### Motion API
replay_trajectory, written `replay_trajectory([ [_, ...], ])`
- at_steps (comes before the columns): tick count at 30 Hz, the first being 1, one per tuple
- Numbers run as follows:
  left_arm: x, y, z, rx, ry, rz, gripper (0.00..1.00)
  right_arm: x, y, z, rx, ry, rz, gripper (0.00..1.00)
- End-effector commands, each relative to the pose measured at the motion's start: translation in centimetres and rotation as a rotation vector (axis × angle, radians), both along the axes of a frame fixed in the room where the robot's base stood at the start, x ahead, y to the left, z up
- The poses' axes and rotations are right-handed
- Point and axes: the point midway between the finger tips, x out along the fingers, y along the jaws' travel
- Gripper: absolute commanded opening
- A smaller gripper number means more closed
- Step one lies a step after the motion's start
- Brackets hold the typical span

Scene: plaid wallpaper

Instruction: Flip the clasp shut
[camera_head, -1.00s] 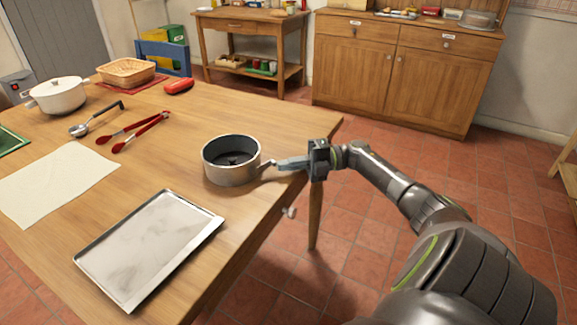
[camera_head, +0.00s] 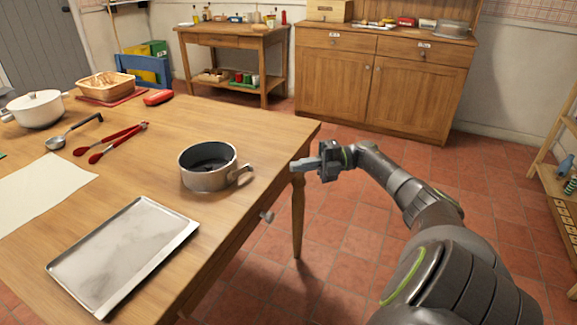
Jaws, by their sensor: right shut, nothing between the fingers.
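A round metal pan (camera_head: 205,178) with a dark inside stands upright on the wooden table near its right edge. Its clasp (camera_head: 243,173) is on the pan's right side and sticks out from the wall towards the right. My right gripper (camera_head: 296,165) is to the right of the clasp, at the table's edge. It is shut and empty, with a visible gap between its tips and the clasp. My left gripper is not in view.
A metal tray (camera_head: 120,255) lies in front of the pan on the table (camera_head: 150,182). Red tongs (camera_head: 112,143), a ladle (camera_head: 72,131), a white pot (camera_head: 37,110) and a basket (camera_head: 108,88) are farther left. A drawer knob (camera_head: 267,216) juts from the table's side.

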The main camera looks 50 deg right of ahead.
Motion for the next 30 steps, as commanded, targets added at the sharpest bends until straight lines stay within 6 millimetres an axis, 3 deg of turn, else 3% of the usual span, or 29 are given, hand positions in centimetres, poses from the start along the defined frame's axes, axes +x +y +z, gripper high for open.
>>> replay_trajectory([
  [9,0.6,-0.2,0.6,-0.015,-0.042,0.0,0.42,-0.5,-2.2,0.0,0.0,0.0,0.0,0.0],
  [30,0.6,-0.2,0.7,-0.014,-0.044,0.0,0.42,-0.5,-2.3,0.0,0.0,0.0,0.0,0.0],
])
